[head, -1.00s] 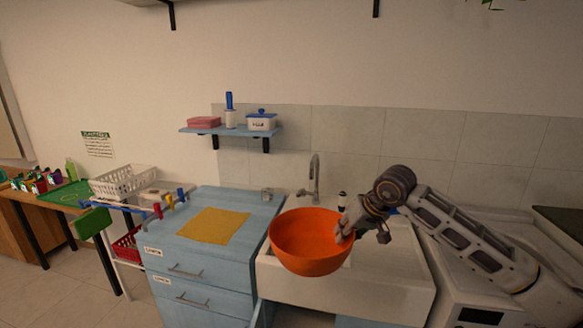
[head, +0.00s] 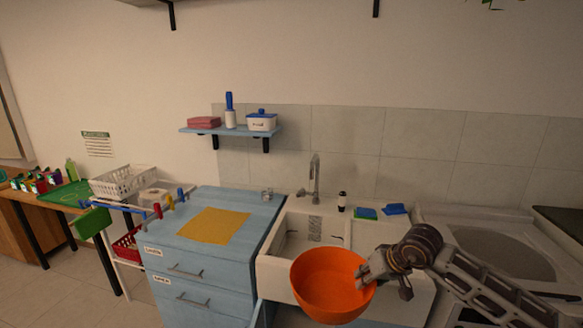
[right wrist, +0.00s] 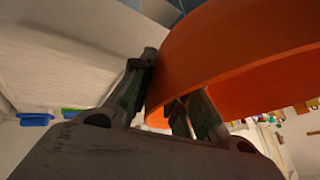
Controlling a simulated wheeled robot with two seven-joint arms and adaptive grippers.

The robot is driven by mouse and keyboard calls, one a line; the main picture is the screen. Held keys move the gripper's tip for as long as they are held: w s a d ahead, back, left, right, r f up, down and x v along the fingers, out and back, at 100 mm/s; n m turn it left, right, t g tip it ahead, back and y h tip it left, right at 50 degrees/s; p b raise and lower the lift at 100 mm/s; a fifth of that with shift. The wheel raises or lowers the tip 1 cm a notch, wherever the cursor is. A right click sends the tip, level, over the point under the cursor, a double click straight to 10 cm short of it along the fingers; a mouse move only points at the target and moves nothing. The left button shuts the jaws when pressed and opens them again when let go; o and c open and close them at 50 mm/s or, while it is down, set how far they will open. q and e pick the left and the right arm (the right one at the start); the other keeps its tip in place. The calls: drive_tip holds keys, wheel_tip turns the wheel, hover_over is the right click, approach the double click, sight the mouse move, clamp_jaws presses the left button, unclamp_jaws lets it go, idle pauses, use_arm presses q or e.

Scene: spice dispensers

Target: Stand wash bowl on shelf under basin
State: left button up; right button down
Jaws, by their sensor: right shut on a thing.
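The orange wash bowl (head: 325,290) is upright in front of the white basin (head: 276,270), overlapping its front edge in the head view. My right gripper (head: 366,275) is shut on the bowl's right rim. In the right wrist view the orange bowl wall (right wrist: 230,50) passes between the fingers of the right gripper (right wrist: 165,105). The shelf under the basin is hidden from the head view. My left gripper is not in view.
A blue drawer cabinet (head: 190,262) with a yellow cloth (head: 214,225) stands left of the basin. A wall shelf (head: 232,131) hangs above.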

drive_tip(key=s+d+f, duration=0.1)
drive_tip(key=s+f, duration=0.3)
drive_tip(key=f, duration=0.3)
drive_tip(key=shift+f, duration=0.25)
idle(0.3)
